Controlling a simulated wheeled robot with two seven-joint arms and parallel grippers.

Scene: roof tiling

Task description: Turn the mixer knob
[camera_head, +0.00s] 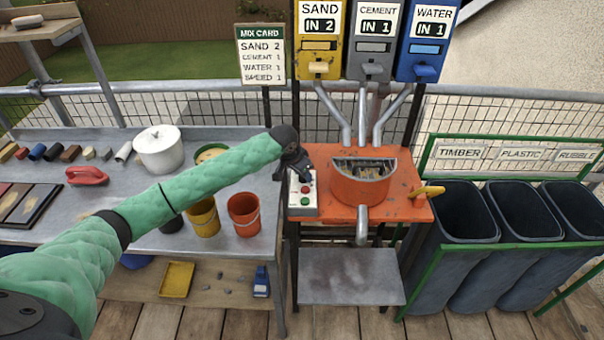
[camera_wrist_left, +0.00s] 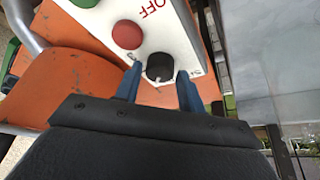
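The black mixer knob (camera_wrist_left: 160,67) is on a white control box (camera_head: 303,200), above its red and green buttons; numbers beside it are only partly readable. My left gripper (camera_head: 300,172) is at the top of this box and hides the knob in the head view. In the left wrist view its two blue fingers (camera_wrist_left: 159,84) stand on either side of the knob, with small gaps, so it looks open. The orange mixer drum (camera_head: 358,190) is just right of the box. My right gripper is out of view.
The mix card (camera_head: 262,55) reads sand 2, cement 1, water 1, speed 1. Sand, cement and water dispensers (camera_head: 374,40) stand above the mixer. Buckets (camera_head: 244,215) stand at left, bins (camera_head: 462,215) at right.

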